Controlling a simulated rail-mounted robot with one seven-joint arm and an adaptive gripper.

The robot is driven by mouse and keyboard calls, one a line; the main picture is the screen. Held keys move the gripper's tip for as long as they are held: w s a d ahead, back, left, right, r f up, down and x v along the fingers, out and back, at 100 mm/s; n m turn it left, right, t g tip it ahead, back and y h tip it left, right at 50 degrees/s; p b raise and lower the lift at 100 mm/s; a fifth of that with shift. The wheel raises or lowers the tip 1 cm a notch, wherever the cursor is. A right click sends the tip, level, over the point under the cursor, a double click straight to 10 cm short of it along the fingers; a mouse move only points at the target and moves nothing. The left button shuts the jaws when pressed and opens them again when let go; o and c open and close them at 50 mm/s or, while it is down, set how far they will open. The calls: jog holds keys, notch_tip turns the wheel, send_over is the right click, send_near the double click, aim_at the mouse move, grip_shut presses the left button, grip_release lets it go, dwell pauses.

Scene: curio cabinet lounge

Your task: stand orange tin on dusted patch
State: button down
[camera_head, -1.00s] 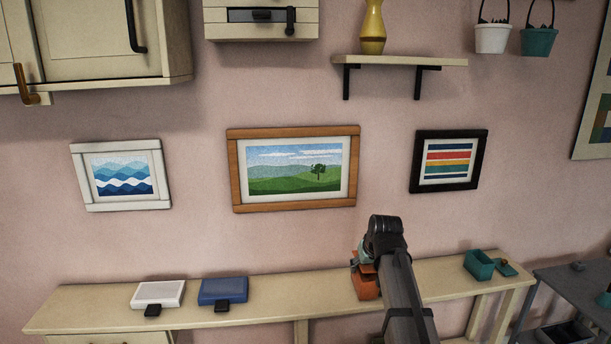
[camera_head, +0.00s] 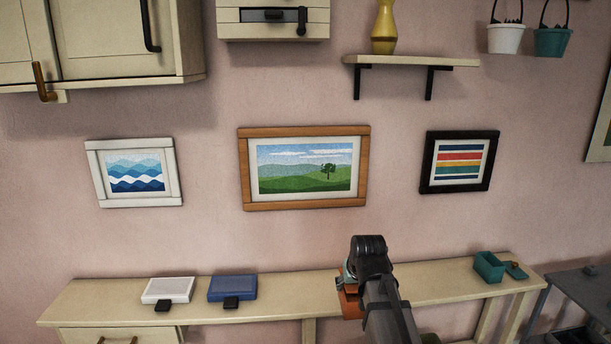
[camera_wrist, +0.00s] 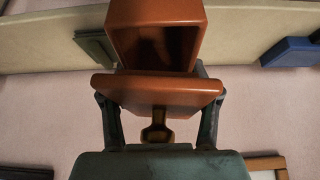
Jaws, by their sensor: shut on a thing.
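The orange tin (camera_head: 350,304) is at my gripper's end, in front of or over the long cream sideboard, partly hidden by my arm. In the wrist view, the tin (camera_wrist: 192,15) shows its open, dark inside, with an orange lid-like slab (camera_wrist: 160,90) nearer the camera and a brass-brown knob (camera_wrist: 157,128) on it. My gripper (camera_wrist: 158,85) has a finger on each side and is shut on the tin; whether they press the slab or the body is unclear. I cannot pick out a dusted patch; my arm covers part of the sideboard.
On the sideboard (camera_head: 290,287) stand a white box (camera_head: 168,288) and a blue box (camera_head: 232,286) at left, and a teal tin (camera_head: 489,266) at right. A dark green slab (camera_wrist: 93,47) shows in the wrist view. Framed pictures and a wall shelf (camera_head: 410,61) are above.

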jog(key=s, duration=0.1)
jog(key=s+a+f, duration=0.1)
jog(key=s, duration=0.2)
jog(key=shift+a+f, duration=0.2)
jog(key=shift+a, duration=0.05)
jog(key=shift+w, duration=0.15)
